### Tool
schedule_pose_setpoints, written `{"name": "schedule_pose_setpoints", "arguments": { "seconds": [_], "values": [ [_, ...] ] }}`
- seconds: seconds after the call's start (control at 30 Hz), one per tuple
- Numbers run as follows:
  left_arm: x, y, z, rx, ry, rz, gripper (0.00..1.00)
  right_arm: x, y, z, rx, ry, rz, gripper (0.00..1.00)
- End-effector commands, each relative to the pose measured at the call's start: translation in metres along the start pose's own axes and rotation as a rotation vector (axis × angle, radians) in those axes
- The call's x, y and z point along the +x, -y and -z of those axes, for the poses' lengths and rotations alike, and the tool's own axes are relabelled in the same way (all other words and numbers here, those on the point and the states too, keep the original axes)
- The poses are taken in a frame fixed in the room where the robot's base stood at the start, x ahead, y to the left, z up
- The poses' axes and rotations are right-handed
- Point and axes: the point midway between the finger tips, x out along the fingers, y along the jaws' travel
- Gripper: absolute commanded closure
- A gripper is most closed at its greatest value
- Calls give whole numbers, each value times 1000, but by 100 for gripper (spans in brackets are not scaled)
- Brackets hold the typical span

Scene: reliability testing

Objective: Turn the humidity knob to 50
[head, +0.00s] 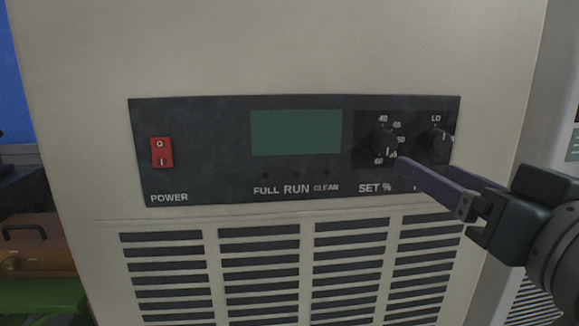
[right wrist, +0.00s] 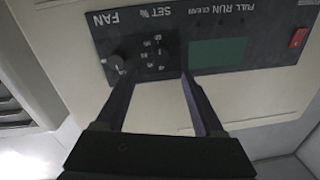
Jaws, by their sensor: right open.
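The humidity knob (head: 384,143) is a dark round knob above the SET % label on the black control panel (head: 215,180). Its white mark points downward, on the side of the 55 and 60 marks; the exact value is hard to read. The knob also shows, upside down, in the right wrist view (right wrist: 153,60). My right gripper (head: 422,170) is open and empty, just below and right of this knob. In the right wrist view its fingers (right wrist: 160,82) are spread below the SET % dial, and I see no contact. My left gripper is not in view.
The fan knob (head: 438,141) sits close to the right of the humidity knob. A green display (head: 296,132) and a red power switch (head: 161,152) lie to the left. Vent slots (head: 258,265) are below. An orange case (head: 38,245) stands at the far left.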

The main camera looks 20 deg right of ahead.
Motion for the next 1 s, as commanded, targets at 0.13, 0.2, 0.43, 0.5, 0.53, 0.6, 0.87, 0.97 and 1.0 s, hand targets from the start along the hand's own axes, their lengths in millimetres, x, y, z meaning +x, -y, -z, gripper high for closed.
{"name": "schedule_pose_setpoints", "arguments": {
  "seconds": [0.13, 0.2, 0.43, 0.5, 0.53, 0.6, 0.87, 0.97, 1.0],
  "values": [
    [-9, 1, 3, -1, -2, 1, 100, 22, 1, 6, -3, -4, 1, 30],
    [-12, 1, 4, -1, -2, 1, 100, 35, 1, 5, -3, -3, 1, 30],
    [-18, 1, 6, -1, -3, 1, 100, 74, 1, 4, -3, 1, 1, 30],
    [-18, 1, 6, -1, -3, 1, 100, 82, 1, 3, -2, 1, 1, 30],
    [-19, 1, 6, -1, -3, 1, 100, 85, 1, 2, -2, 1, 1, 30],
    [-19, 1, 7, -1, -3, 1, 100, 89, 1, 2, -2, 1, 1, 30],
    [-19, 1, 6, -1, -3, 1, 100, 93, 1, 2, -2, 2, 1, 30],
    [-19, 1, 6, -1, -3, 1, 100, 93, 1, 2, -2, 2, 1, 32],
    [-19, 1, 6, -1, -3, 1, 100, 93, 1, 1, -2, 2, 1, 37]
  ]
}}
